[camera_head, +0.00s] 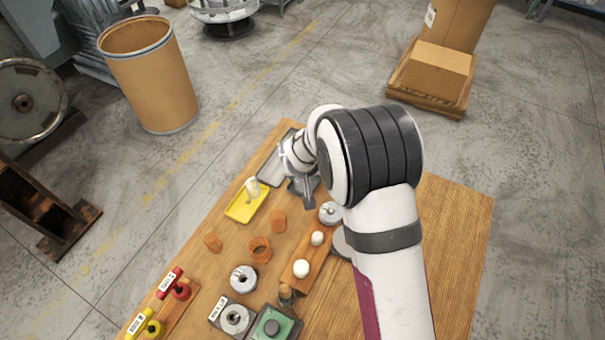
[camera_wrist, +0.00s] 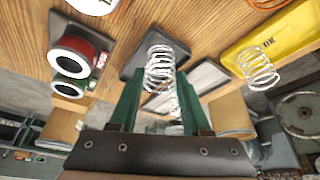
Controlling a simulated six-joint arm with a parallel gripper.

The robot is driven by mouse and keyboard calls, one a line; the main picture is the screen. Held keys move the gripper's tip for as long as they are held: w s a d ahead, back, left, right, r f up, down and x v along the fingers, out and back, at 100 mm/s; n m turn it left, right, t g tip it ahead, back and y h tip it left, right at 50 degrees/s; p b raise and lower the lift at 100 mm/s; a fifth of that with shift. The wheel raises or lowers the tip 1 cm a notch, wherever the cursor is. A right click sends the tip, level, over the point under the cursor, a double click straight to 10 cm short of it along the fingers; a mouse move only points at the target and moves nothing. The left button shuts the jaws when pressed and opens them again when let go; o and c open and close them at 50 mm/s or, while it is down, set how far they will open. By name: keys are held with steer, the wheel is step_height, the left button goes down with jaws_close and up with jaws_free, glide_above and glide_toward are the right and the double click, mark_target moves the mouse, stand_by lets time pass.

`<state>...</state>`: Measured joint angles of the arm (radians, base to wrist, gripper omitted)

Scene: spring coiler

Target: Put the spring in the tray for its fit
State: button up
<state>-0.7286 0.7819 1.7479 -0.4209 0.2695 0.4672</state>
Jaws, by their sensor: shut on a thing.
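My gripper (camera_wrist: 158,78) is shut on a pale wire spring (camera_wrist: 159,65), which shows between its green fingers in the wrist view. The spring lines up with a dark tray (camera_wrist: 131,65) behind it; I cannot tell whether they touch. A yellow tray (camera_wrist: 293,32) marked OK holds another spring (camera_wrist: 258,68). In the head view the yellow tray (camera_head: 241,212) is left of my gripper (camera_head: 308,203), with its spring (camera_head: 253,188) standing in it. A grey tray (camera_head: 271,171) lies behind, and the dark tray (camera_head: 296,187) is partly hidden by my gripper. The held spring is not clear there.
My arm covers the table's middle right.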

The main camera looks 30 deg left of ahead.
steer(key=shift+f, duration=0.2)
steer(key=o, duration=1.3)
steer(key=shift+o, duration=0.2)
step_height(320, 180, up, 8)
steer(key=shift+r, duration=0.55)
